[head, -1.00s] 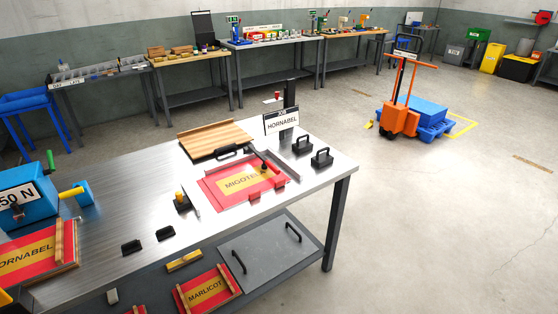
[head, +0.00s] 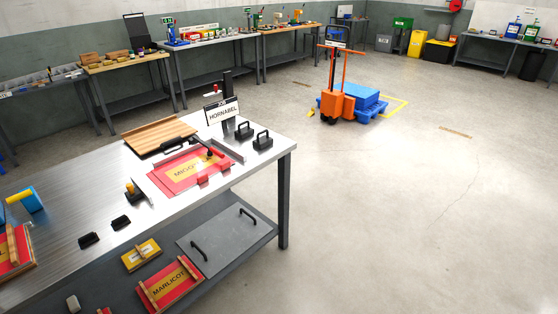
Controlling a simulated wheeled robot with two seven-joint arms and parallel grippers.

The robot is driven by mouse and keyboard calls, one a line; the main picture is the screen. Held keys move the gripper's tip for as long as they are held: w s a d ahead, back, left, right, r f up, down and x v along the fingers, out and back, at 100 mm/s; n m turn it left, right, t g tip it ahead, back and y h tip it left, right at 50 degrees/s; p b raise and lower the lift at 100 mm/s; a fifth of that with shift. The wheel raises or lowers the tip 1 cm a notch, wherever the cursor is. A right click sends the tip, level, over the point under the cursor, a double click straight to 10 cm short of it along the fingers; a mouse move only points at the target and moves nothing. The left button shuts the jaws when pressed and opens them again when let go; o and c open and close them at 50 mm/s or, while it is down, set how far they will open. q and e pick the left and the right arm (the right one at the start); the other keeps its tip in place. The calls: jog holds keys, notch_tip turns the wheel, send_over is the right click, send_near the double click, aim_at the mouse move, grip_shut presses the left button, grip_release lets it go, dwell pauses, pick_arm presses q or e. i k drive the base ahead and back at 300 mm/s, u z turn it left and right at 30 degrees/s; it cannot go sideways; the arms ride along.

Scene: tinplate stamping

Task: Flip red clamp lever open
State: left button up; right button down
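A small red lever (head: 214,151) with dark parts lies at the back right of a red plate (head: 168,178) with a yellow MIGOTEL label, on the steel-topped table. The lever is small and looks low over the plate; I cannot tell whether it is open or closed. Two red blocks (head: 203,181) sit at the plate's front right edge. Another small red part (head: 210,94) shows beside a dark post (head: 227,86) behind the HORNABEL sign (head: 222,112). Neither of my grippers is in view.
A wooden board (head: 158,136) lies behind the plate. Black handled blocks (head: 262,141) stand right of it. A yellow-and-black tool (head: 134,192) stands to its left. The lower shelf holds a MARLICOT plate (head: 170,285) and a grey panel (head: 222,240). Floor right of the table is clear.

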aim_at(211, 150)
jog(key=z, duration=0.1)
jog(key=k, duration=0.15)
jog(key=z, duration=0.75)
jog(key=i, duration=1.6)
jog(key=u, duration=1.15)
jog(key=i, duration=1.1)
jog(key=u, duration=1.1)
